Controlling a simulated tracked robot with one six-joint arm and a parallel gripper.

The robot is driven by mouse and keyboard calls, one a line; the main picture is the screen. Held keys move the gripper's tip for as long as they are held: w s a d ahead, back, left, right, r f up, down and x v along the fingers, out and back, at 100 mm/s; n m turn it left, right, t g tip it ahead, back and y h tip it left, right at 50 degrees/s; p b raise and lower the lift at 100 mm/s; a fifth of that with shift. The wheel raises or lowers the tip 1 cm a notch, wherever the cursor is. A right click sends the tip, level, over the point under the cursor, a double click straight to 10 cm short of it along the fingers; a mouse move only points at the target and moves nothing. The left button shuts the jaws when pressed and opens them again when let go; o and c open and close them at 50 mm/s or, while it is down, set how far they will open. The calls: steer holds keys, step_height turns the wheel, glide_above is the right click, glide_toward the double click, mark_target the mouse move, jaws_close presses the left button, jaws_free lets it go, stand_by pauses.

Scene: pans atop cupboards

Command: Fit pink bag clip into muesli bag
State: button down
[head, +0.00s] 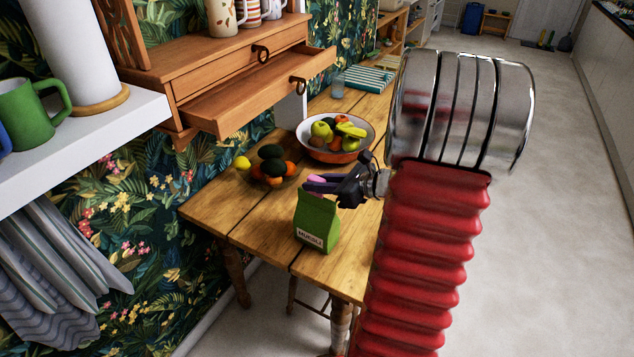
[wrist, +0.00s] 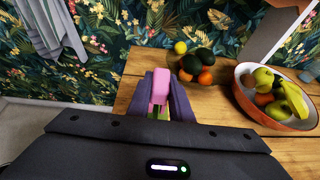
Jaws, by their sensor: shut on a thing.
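The green muesli bag (head: 317,220) stands upright on the wooden table, its label facing the front. My gripper (head: 328,184) is just above and behind the bag's top, shut on the pink bag clip (head: 320,179). In the wrist view the pink clip (wrist: 160,87) sits between the two dark fingers of my gripper (wrist: 160,95). A small bit of green, the muesli bag (wrist: 162,113), shows below the clip; the rest is hidden by my gripper. I cannot tell whether the clip touches the bag.
A fruit bowl (head: 326,151) and a plate of fruit with avocados (head: 271,164) stand behind the bag on the table (head: 235,215). An open drawer (head: 262,95) juts out above the table's back left. The table's front is clear.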

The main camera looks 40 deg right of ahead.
steer(key=shift+f, duration=1.4)
steer(key=c, duration=1.5)
jaws_free()
steer(key=v, duration=1.3)
steer(key=shift+s, duration=0.4)
